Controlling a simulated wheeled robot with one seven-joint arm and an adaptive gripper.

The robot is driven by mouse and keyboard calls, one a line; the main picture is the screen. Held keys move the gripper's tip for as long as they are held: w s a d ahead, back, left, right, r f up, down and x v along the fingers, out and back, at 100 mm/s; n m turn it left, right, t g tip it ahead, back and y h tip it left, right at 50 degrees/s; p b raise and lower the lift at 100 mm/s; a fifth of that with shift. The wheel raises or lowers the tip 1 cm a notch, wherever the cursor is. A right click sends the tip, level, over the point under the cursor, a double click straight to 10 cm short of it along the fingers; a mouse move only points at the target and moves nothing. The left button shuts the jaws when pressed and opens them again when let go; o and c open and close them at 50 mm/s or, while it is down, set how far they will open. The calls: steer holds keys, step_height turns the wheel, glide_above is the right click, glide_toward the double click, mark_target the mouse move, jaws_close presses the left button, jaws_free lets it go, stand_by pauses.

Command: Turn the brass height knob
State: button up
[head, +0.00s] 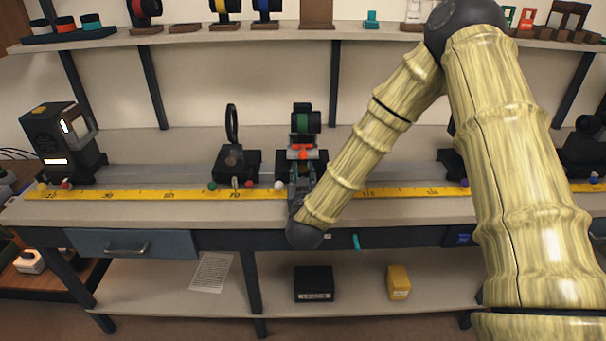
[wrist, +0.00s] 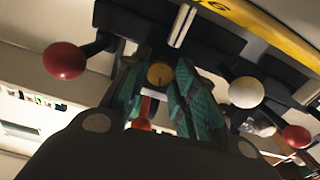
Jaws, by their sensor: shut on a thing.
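The brass height knob (wrist: 160,75) shows end-on between my fingers in the wrist view, with a dark mark on its face. My gripper (wrist: 160,92) has teal pads on both sides of the knob and is shut on it. In the head view my gripper (head: 302,168) reaches the front of a dark carriage on the bench rail. The knob is hidden behind my gripper in the head view.
A red ball-ended lever (wrist: 64,60) and a white ball (wrist: 246,92) flank my gripper closely. A carriage with an upright ring (head: 232,124) stands to the left on the rail. A yellow ruler (head: 130,194) runs along the front. A lamp housing (head: 52,130) stands at far left.

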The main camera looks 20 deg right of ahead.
steer(key=shift+f, duration=0.1)
steer(key=o, duration=1)
steer(key=shift+o, duration=0.2)
steer(key=shift+s, duration=0.15)
steer(key=v, duration=1.1)
steer(key=shift+s, duration=0.35)
steer(key=shift+a, duration=0.1)
